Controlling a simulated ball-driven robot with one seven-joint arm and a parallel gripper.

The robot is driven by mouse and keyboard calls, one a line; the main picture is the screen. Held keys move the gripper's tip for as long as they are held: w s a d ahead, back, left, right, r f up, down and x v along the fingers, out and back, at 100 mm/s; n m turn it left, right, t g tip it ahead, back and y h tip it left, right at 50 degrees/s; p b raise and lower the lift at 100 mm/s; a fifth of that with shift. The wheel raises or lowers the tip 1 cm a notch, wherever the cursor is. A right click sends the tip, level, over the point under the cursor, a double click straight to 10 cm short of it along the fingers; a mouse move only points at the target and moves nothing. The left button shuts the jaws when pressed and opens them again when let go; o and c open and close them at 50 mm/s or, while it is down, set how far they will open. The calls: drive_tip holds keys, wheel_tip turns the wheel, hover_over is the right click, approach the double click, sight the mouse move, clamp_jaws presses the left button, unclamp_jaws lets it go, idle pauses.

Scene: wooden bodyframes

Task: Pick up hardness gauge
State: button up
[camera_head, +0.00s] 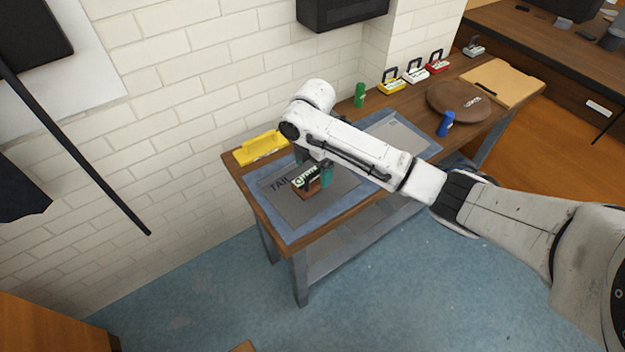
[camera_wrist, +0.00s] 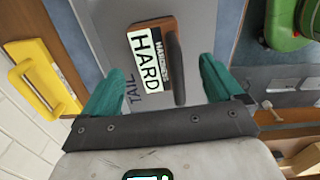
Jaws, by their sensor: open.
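The hardness gauge (camera_wrist: 152,62) is a brown block with a white label reading HARD and a dark handle. It lies on a grey plate marked TAIL (camera_wrist: 108,18). In the wrist view it sits ahead of and between the two teal fingers of my gripper (camera_wrist: 158,88), which are open and apart from it on both sides. In the head view the gauge (camera_head: 306,182) shows on the left part of the workbench, partly hidden by my gripper (camera_head: 318,176) just above it.
The grey plate lies on a blue mat (camera_head: 292,236) on the wooden bench (camera_head: 240,172). A yellow handled block (camera_head: 260,148) stands at the left by the wall. A green bottle (camera_head: 360,95), a blue bottle (camera_head: 446,123), a round brown disc (camera_head: 459,102) and small handled boxes are farther right.

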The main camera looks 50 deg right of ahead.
drive_tip(key=shift+w+a+f+p, duration=0.15)
drive_tip(key=shift+f+p, duration=0.15)
drive_tip(key=shift+f, duration=1.9)
drive_tip(key=shift+r, duration=0.1)
drive_tip(key=c, duration=1.4)
